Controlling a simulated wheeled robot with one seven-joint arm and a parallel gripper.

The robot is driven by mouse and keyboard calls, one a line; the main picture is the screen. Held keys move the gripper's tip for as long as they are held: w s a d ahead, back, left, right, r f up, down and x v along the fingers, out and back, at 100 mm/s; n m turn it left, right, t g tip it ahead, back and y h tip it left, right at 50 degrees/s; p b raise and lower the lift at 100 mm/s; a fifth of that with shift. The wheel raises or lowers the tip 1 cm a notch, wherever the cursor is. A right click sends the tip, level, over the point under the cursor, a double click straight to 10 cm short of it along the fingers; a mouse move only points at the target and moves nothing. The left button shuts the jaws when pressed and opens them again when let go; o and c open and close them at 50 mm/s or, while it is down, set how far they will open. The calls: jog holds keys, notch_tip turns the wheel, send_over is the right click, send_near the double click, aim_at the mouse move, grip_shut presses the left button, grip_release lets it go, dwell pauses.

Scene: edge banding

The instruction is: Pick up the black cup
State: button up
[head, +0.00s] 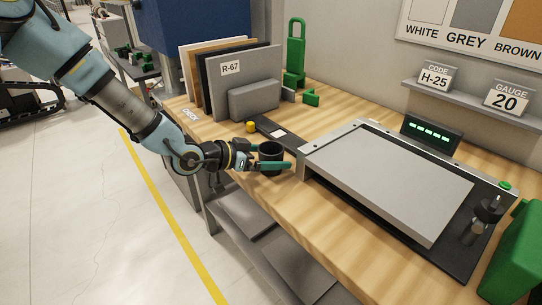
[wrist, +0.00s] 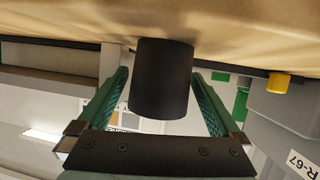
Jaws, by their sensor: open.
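The black cup (head: 270,151) stands on the wooden workbench near its left front edge in the head view. In the wrist view the cup (wrist: 162,80) appears upside down, hanging from the tabletop at the top of the picture. My gripper (head: 281,161) is at the cup, with a green finger across its near side. In the wrist view my gripper (wrist: 162,93) is open, one finger on each side of the cup, with visible gaps. The near finger hides part of the cup in the head view.
A grey flat-topped machine (head: 400,180) stands just right of the cup. A yellow object (head: 251,127) and a dark strip lie behind it. Upright panels with an R-67 label (head: 231,68) stand at the back left. The bench (head: 335,235) is clear in front of the machine.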

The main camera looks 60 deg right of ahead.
jog(key=shift+d, duration=0.1)
jog(key=c, duration=1.2)
